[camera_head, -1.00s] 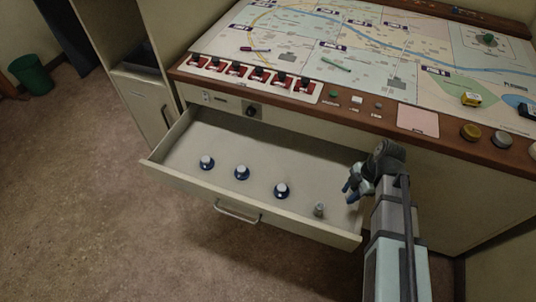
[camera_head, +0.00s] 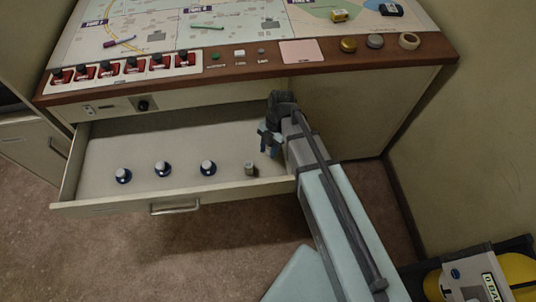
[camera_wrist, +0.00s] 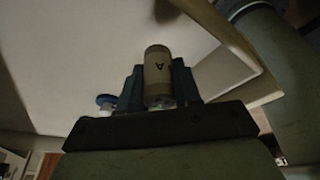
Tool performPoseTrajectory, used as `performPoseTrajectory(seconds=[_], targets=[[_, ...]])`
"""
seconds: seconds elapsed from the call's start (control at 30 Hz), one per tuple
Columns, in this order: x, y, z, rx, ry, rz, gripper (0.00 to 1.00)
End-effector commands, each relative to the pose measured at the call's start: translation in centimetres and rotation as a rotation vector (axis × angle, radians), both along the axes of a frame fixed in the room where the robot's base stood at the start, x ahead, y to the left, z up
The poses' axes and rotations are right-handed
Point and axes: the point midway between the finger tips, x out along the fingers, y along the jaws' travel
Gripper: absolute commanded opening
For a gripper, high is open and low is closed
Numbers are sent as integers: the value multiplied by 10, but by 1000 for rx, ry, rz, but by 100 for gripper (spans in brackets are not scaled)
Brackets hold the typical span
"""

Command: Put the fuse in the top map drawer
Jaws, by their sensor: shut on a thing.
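The top map drawer (camera_head: 105,204) is pulled out under the console. My gripper (camera_head: 269,143) is above the right end of the drawer. In the wrist view my gripper (camera_wrist: 158,92) is shut on a tan cylinder marked "A", the fuse (camera_wrist: 157,68), held between its two blue-grey fingers. In the head view the fuse is hidden by the fingers or too small to tell. The pale drawer floor lies behind the fuse in the wrist view.
The console edge (camera_head: 190,75) with red switches (camera_head: 107,70) overhangs behind. The drawer's middle back floor is clear.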

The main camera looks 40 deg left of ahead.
Motion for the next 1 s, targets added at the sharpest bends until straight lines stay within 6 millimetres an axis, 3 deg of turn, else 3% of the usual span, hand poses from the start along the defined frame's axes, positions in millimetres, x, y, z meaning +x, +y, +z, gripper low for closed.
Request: performPoseTrajectory(seconds=[0.53,0.97,1.0], targets=[[0,0,-47,0,1,-1,1],[0,0,-52,0,0,-1,1],[0,0,-52,0,0,-1,36]])
